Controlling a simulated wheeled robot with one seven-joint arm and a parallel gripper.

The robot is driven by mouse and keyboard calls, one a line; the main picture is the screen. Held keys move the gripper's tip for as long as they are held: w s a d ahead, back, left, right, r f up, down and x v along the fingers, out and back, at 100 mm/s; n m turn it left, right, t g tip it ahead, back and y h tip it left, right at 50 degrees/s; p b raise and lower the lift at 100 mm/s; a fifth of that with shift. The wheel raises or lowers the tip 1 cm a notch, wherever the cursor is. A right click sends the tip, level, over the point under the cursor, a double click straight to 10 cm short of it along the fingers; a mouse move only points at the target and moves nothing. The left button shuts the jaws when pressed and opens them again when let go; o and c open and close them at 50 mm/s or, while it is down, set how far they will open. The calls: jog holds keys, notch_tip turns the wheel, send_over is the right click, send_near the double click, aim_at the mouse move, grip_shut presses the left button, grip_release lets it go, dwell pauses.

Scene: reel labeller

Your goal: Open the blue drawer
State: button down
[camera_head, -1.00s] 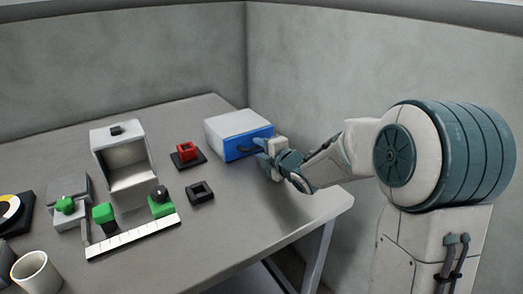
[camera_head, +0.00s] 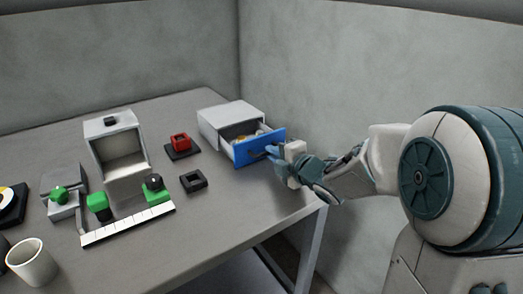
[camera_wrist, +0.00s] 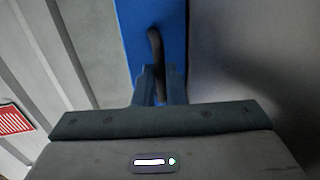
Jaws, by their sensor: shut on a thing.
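The blue drawer (camera_head: 258,149) sticks out of its white cabinet (camera_head: 229,115) at the right of the table. Its inside shows, with some small yellowish and pale things in it that I cannot make out. My gripper (camera_head: 273,151) is at the drawer's front, shut on the dark handle. In the wrist view the blue front (camera_wrist: 152,28) stands upright in the picture, and the dark curved handle (camera_wrist: 155,45) runs down between the two fingers of my gripper (camera_wrist: 160,88).
A red square block (camera_head: 180,141) on a dark base and a black square frame (camera_head: 193,181) lie left of the drawer. A white open-fronted machine (camera_head: 112,124), green parts, a white ruled strip (camera_head: 128,224) and a cup (camera_head: 32,262) stand further left. The table's right edge is near my arm.

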jog(key=shift+v, duration=0.85)
jog(key=shift+s+d+f, duration=0.2)
jog(key=shift+d+f, duration=0.05)
jog(key=c, duration=1.8)
grip_release()
jog(key=o, duration=0.3)
jog(key=shift+s+d, duration=0.1)
jog(key=shift+d, duration=0.05)
jog(key=shift+r, duration=0.1)
jog(key=p+v, duration=0.1)
jog(key=v, duration=1.2)
jog(key=shift+s, duration=0.4)
jog(key=shift+r+p, duration=0.15)
jog(key=shift+p, duration=0.15)
